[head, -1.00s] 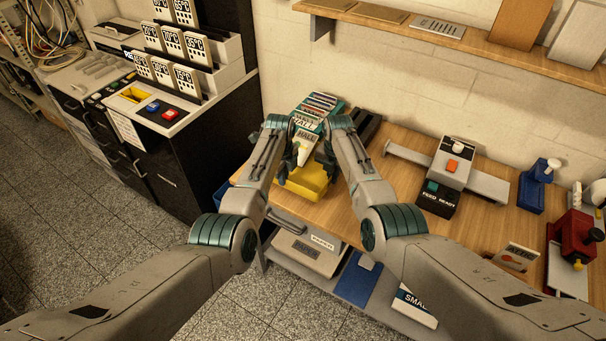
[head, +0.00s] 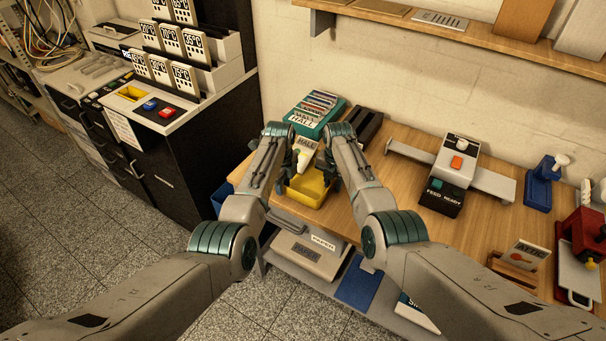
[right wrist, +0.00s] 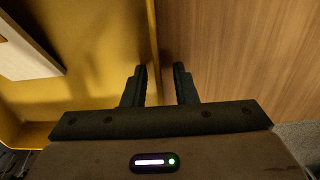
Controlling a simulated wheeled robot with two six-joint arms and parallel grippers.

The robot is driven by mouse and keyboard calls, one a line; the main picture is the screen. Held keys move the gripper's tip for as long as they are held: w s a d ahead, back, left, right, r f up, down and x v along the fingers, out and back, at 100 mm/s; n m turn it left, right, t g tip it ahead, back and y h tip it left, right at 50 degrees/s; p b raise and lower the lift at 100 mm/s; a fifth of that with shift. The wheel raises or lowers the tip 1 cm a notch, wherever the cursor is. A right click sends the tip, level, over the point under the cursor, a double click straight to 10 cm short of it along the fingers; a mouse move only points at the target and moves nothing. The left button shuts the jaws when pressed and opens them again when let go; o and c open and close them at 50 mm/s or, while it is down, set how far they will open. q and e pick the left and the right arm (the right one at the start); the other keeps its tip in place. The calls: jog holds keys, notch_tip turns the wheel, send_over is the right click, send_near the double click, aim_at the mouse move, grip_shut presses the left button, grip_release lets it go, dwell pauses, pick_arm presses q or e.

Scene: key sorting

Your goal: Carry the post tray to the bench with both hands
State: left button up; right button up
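The yellow post tray (head: 312,201) is at the bench's left front part in the head view, between my two hands. A white card marked HALL (head: 306,145) stands at its back. My left gripper (head: 291,168) is at the tray's left side; its fingertips are too small to read. My right gripper (right wrist: 160,85) straddles the tray's right wall in the right wrist view, one finger inside and one outside. Its fingers are apart, with a visible gap. The tray's yellow floor (right wrist: 85,95) and a pale item (right wrist: 25,45) inside it also show there.
The wooden bench (head: 405,225) holds a teal card rack (head: 305,125) behind the tray, a FEED READY machine (head: 443,185) and a blue stamp-like device (head: 540,185) to the right. A dark cabinet (head: 180,175) stands left. A lower shelf holds a PAPER box (head: 310,255).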

jog(key=shift+r, duration=0.1)
pick_arm(q)
notch_tip(320, 180, up, 12)
pick_arm(e)
notch_tip(320, 180, up, 12)
dwell(0.9)
dwell(0.4)
